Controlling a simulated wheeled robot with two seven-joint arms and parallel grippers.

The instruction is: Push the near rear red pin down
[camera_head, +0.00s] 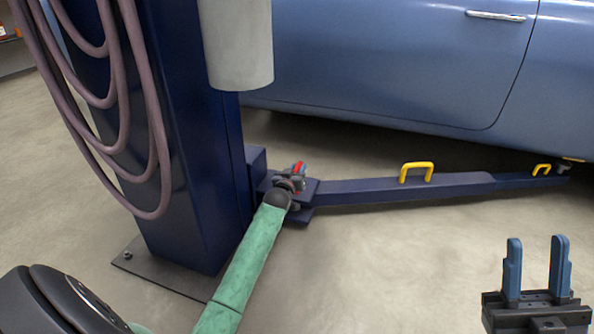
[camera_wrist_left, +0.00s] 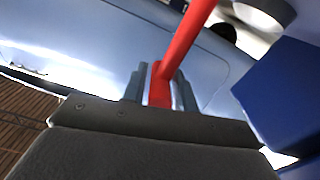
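The red pin (camera_head: 299,168) stands at the pivot end of the near blue lift arm, beside the column. My left gripper (camera_head: 297,174), at the end of the green-sleeved arm, is at the pin and partly hides it. In the left wrist view the red pin (camera_wrist_left: 188,32) runs down from the top edge to between the fingers of my left gripper (camera_wrist_left: 160,85). The fingers look closed about it. The pin's lower end is hidden. My right gripper (camera_head: 535,268) is open and empty at the lower right, away from the lift arm.
The dark blue lift column (camera_head: 190,130) stands left of the pivot, with hoses (camera_head: 120,100) hanging on it. The lift arm (camera_head: 350,190) with yellow handles (camera_head: 416,166) reaches right under the blue car (camera_head: 400,60). The floor in front is clear.

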